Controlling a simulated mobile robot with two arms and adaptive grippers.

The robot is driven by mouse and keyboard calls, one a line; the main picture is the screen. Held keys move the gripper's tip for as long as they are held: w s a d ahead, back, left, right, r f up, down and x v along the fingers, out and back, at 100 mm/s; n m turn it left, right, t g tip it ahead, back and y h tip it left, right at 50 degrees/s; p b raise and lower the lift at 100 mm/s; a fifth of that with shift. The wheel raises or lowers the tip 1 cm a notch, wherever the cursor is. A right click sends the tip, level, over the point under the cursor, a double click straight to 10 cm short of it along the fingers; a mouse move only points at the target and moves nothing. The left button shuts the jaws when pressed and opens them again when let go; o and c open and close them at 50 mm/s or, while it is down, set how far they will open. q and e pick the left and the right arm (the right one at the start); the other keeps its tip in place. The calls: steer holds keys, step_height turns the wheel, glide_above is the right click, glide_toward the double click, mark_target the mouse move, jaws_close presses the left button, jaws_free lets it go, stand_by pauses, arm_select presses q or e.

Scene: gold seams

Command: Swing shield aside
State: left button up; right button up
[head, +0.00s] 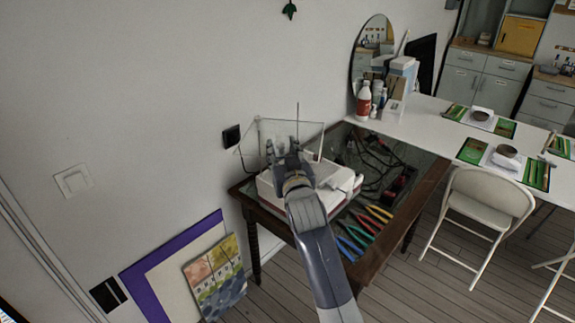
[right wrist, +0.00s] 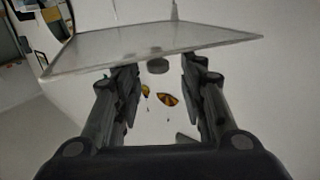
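A clear, thin-edged panel, which looks like the shield (head: 309,134), stands upright above a white device with red sides (head: 338,197) on the dark table. In the right wrist view the panel (right wrist: 150,42) crosses the upper part as a pale translucent sheet. My right gripper (head: 284,148) is in front of the panel and above the device. Its two fingers are spread with nothing visible between them; they also show in the right wrist view (right wrist: 158,80), close to the panel's lower edge. I cannot tell whether they touch it. My left gripper is not in view.
The glass-topped table (head: 433,180) holds black cables and several colored-handled pliers (head: 352,243). A white table (head: 432,122) with bottles and a round mirror (head: 366,50) stands behind. A folding chair (head: 488,197) is at right. Framed pictures lean against the wall at lower left.

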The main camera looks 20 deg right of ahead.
steer(key=s+a, duration=0.1)
steer(key=s, duration=0.7)
steer(key=shift+s, duration=0.2)
